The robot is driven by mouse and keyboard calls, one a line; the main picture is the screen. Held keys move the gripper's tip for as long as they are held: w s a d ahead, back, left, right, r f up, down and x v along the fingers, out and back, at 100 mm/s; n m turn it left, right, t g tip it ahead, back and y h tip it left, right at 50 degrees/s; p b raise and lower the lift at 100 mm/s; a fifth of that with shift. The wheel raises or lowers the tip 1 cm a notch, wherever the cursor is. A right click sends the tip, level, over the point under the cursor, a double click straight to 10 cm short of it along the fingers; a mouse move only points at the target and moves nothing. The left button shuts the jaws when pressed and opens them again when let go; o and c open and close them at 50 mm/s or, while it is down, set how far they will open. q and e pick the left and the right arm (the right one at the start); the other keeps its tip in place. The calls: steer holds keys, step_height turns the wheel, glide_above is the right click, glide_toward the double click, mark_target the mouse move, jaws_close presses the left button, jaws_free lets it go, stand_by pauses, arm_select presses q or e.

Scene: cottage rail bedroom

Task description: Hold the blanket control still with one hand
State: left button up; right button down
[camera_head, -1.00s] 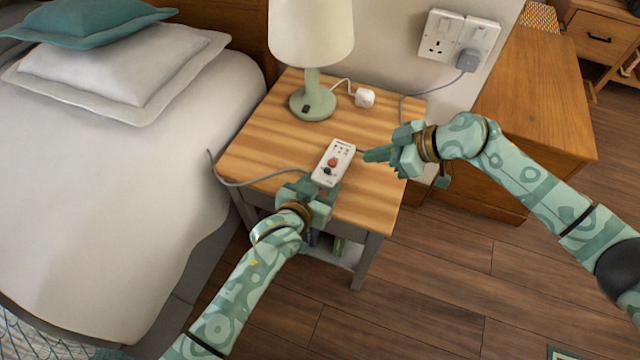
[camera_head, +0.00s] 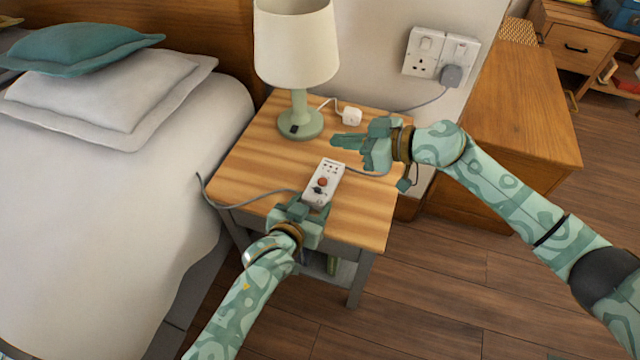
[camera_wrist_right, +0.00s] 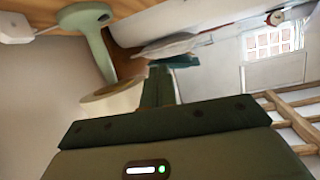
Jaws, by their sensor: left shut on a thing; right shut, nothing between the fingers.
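The blanket control (camera_head: 324,184) is a white box with a red-orange button and a dark knob. It lies on the wooden bedside table (camera_head: 250,160), and a grey cable runs from it to the left towards the bed. My left gripper (camera_head: 305,206) is shut on its near end; the fingertips partly hide that end. My right gripper (camera_head: 338,141) is shut and empty, above the table beyond the control and apart from it. In the right wrist view its closed fingers (camera_wrist_right: 160,88) point towards the lamp side.
A wall socket (camera_head: 440,55) with a grey plug is behind. The bed (camera_head: 110,200) is at left, a wooden cabinet (camera_head: 520,100) at right.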

steer(key=w+d+r+m+t+h, duration=0.1)
steer(key=w+r+m+t+h, duration=0.2)
steer(key=w+r+m+t, duration=0.35)
steer(key=w+d+r+m+t+h, duration=0.25)
steer(key=r+m+t, duration=0.45)
steer(key=m, duration=0.5)
step_height(320, 180, down, 8)
steer(key=d+m+g+h, duration=0.1)
steer(key=m+g+h, duration=0.4)
steer(key=m, duration=0.5)
steer(key=s+a+f+g+y, duration=0.5)
steer(key=s+a+f+g, duration=0.1)
steer(key=s+a+g, duration=0.1)
steer(key=shift+s+a+g, duration=0.4)
steer(key=shift+s+g, duration=0.45)
steer(key=shift+s, duration=0.4)
